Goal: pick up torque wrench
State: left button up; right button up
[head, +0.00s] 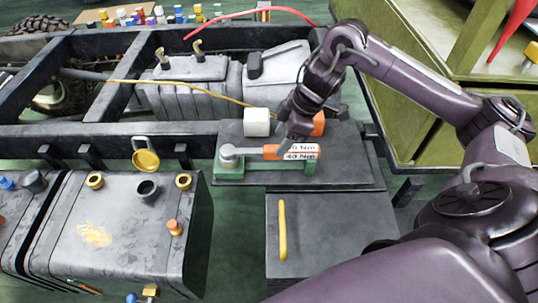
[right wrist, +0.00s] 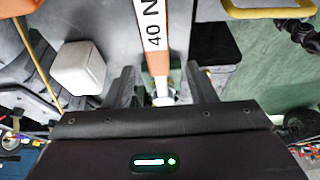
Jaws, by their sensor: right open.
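The torque wrench (head: 268,152) lies across a green stand (head: 232,171) on a dark plate, its round grey head at the left and an orange part with white "Nm" labels at the right. My right gripper (head: 291,141) is over the labelled part, pointing down, and hides some of it. In the right wrist view the wrench (right wrist: 152,28) shows a "40 N" label and runs down between the two spread fingers of my right gripper (right wrist: 162,82). It is unclear how far above the wrench the fingers are. My left gripper is out of view.
A white block (head: 257,122) stands just behind the wrench, left of my right gripper. An orange object (head: 319,123) is partly hidden behind the gripper. A yellow handle (head: 282,230) lies on the grey box in front. A tank (head: 110,230) stands at the left.

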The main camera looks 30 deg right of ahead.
aim_at(277, 147)
jog(key=shift+w+f, duration=0.1)
jog(key=shift+f, duration=0.4)
jog(key=x, duration=0.3)
jog(key=shift+d+f+b, duration=0.1)
jog(key=shift+f+b, duration=0.15)
jog(key=shift+b, duration=0.05)
jog(key=shift+w+f, duration=0.1)
jog(key=shift+f, duration=0.2)
grip_shut()
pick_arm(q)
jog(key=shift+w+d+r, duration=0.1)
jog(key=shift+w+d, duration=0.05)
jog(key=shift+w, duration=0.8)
pick_arm(e)
jog(key=shift+r, duration=0.1)
